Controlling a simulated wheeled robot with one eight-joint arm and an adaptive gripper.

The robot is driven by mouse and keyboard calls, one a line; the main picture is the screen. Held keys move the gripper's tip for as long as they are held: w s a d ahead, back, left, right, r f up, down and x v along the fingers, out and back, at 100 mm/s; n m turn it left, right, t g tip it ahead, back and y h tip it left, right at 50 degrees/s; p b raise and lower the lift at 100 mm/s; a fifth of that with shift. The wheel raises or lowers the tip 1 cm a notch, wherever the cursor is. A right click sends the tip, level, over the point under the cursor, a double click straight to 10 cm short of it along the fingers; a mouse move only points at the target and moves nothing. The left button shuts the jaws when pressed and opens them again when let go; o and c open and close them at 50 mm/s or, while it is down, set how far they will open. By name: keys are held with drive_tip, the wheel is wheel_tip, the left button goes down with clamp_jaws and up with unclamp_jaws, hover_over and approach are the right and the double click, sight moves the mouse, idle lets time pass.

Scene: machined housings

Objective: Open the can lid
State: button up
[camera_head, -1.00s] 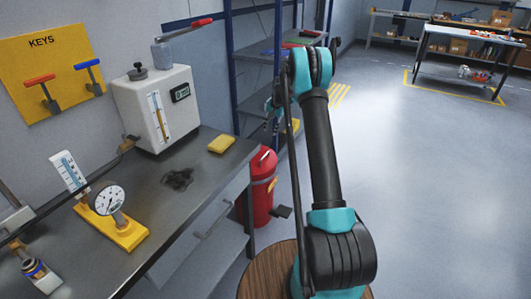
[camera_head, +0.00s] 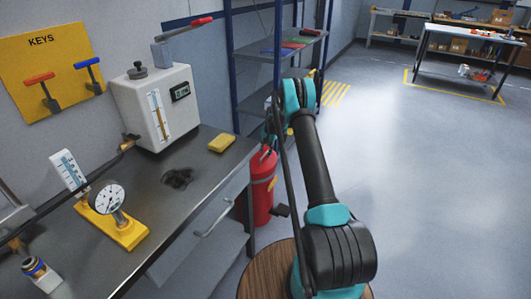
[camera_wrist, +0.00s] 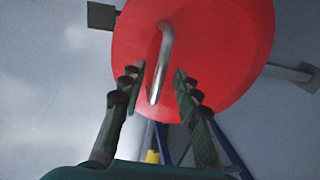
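The red can (camera_head: 262,190) stands on the floor beside the workbench in the head view. In the wrist view its round red lid (camera_wrist: 225,45) fills the upper middle, with a bent silver handle (camera_wrist: 162,65) on it. My gripper (camera_wrist: 158,80) is open. Its two dark green fingers lie on either side of the handle's lower end in the picture, with a gap on both sides. I cannot tell how far the fingertips are from the lid. In the head view my gripper is small and partly hidden by my arm, near the can's top.
The metal workbench (camera_head: 170,200) is left of the can and carries a white gauge box (camera_head: 156,108), a yellow sponge (camera_head: 221,143) and a dial gauge (camera_head: 107,198). A shelf rack (camera_head: 285,46) with blue posts stands behind. The floor (camera_head: 420,180) at right is clear.

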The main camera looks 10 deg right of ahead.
drive_tip(key=shift+f, duration=0.25)
clamp_jaws()
idle(0.3)
